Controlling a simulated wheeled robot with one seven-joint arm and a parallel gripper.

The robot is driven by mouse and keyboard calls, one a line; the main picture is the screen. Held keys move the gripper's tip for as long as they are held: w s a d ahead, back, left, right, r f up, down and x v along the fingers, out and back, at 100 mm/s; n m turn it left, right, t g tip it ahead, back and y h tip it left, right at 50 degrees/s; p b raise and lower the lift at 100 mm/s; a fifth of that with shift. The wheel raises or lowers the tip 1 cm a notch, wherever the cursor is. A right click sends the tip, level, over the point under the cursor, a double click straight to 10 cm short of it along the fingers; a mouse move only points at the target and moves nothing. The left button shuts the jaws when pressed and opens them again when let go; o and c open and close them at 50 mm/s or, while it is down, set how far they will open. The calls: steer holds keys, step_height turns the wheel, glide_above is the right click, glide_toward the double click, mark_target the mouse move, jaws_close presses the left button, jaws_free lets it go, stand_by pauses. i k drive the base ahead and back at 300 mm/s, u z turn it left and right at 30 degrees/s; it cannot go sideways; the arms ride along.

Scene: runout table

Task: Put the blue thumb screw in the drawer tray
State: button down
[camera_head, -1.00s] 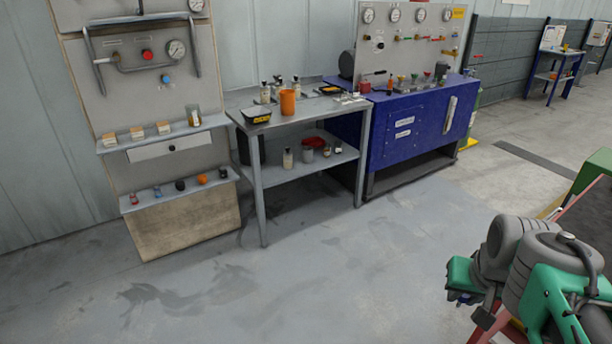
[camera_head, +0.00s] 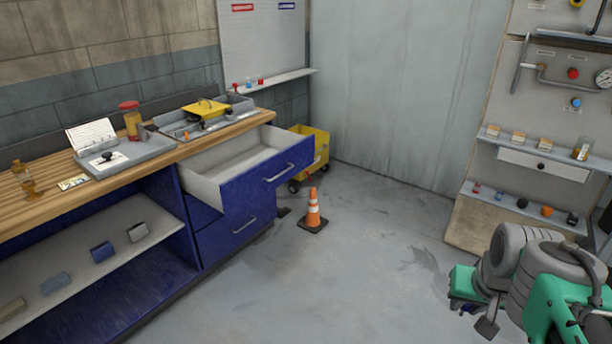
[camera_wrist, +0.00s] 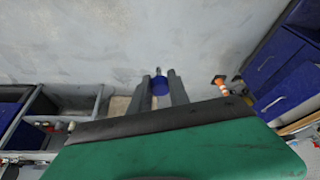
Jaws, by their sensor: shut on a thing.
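My gripper (camera_wrist: 159,77) is shut on the blue thumb screw (camera_wrist: 160,88) in the wrist view. The blue part sits between the two grey fingers, and a small grey tip sticks out beyond it. In the head view my green and grey arm is folded at the lower right, and the screw is hard to make out there. An open drawer with a pale, empty-looking tray inside (camera_head: 238,168) is pulled out of the blue bench at the left centre. My gripper is well apart from it, over the floor.
The wooden benchtop (camera_head: 60,189) carries a grey tray (camera_head: 150,157), a jar and a yellow-lidded box. An orange cone (camera_head: 313,208) stands by the drawer, with a yellow cart (camera_head: 318,150) behind. A shelved panel (camera_head: 540,100) is at right. The middle floor is clear.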

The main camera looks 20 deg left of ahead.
mark_target(239, 172)
steer(key=u, duration=0.4)
steer(key=i, duration=5.15)
steer(key=u, duration=4.75)
steer(key=i, duration=1)
steer(key=z, duration=0.05)
